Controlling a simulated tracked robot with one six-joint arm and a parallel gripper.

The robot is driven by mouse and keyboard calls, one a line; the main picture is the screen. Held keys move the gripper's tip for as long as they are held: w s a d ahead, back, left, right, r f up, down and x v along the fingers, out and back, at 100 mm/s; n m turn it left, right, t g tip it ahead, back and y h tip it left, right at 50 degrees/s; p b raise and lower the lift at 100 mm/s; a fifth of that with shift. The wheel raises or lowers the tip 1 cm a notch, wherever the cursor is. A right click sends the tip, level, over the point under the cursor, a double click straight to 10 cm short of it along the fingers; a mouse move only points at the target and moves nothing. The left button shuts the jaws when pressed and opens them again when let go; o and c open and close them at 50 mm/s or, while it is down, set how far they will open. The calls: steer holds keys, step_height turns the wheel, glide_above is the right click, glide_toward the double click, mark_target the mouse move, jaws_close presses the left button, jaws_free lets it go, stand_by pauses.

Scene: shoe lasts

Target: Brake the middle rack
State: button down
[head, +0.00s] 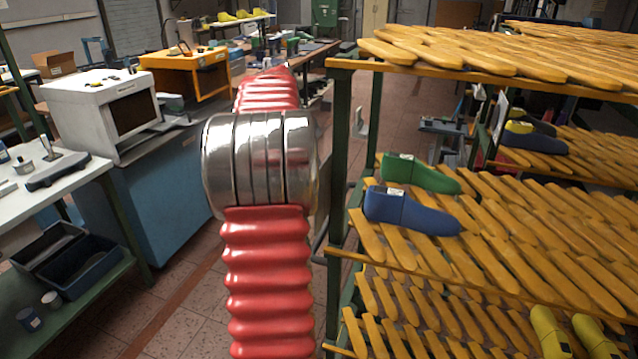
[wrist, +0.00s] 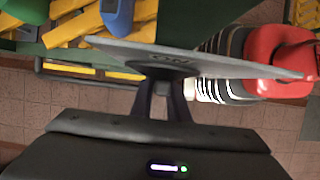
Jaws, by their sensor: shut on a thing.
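In the wrist view my gripper (wrist: 165,98) is shut on a flat grey plate (wrist: 215,62) with dark lettering, which looks like a brake pedal reading ON upside down. The plate lies just below a rack with yellow slats (wrist: 85,30); how it joins the rack is hidden. In the head view a green-framed rack (head: 338,150) with orange-yellow slats stands on the right. Another rack (head: 590,145) shows behind it; I cannot tell which one is the middle rack. My red arm reaches forward left of the near rack and hides the gripper in the head view.
A green last (head: 420,175) and a blue last (head: 412,210) lie on the near rack's shelf. Yellow lasts (head: 550,332) are lower down. A blue cabinet (head: 165,195) and a white machine (head: 100,112) stand left. Tiled floor (head: 185,318) is open between.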

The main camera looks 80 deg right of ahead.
steer(key=shift+a+f, duration=0.15)
steer(key=shift+f, duration=0.05)
steer(key=c, duration=1.7)
jaws_free()
steer(key=shift+r, duration=0.15)
steer(key=shift+r, duration=0.1)
steer(key=shift+v, duration=6.75)
